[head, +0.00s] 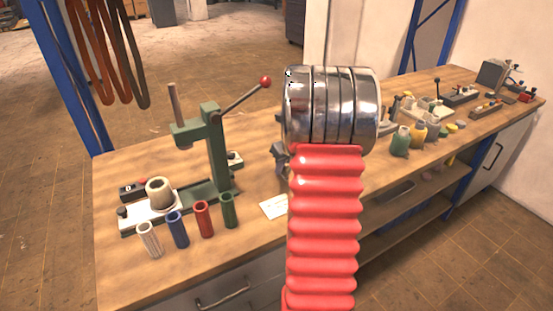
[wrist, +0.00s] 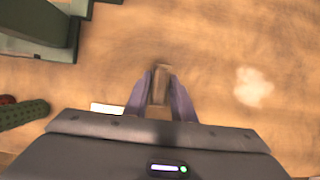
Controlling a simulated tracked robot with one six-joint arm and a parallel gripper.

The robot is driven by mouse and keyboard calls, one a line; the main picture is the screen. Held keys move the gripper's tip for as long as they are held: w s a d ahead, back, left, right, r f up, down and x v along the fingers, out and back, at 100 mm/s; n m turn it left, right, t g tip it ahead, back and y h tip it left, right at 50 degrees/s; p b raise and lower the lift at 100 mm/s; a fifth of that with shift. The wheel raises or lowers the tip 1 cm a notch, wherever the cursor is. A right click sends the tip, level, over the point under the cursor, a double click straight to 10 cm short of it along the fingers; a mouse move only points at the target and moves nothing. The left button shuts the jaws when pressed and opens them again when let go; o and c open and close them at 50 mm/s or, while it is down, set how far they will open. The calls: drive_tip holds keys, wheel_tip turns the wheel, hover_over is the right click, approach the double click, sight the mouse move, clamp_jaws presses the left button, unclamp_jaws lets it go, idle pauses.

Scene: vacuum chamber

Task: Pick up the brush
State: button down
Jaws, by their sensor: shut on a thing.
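In the wrist view my gripper (wrist: 160,91) points down over the wooden bench top. Its two purple-grey fingers are closed on a narrow brown thing, the brush (wrist: 160,75), whose end shows between and just beyond the fingertips. Its bristles cannot be made out, and I cannot tell whether it touches the bench. In the head view my red ribbed arm with its shiny metal rings fills the middle and hides the brush and most or all of the gripper.
A green lever press (head: 213,150) stands on the bench (head: 125,262) at left, with several coloured tubes (head: 203,219) before it. A white card (head: 273,207) lies near my arm. Small bottles (head: 400,141) stand to the right. A pale patch (wrist: 253,87) marks otherwise clear bench.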

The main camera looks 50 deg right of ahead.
drive_tip(key=s, duration=0.2)
drive_tip(key=s+a, duration=0.1)
drive_tip(key=s, duration=0.2)
drive_tip(key=s+a, duration=0.1)
drive_tip(key=s, duration=0.1)
drive_tip(key=shift+s+a, duration=0.15)
drive_tip(key=c, duration=2)
unclamp_jaws()
drive_tip(key=c, duration=0.4)
drive_tip(key=shift+c, duration=0.2)
drive_tip(key=shift+s, duration=0.1)
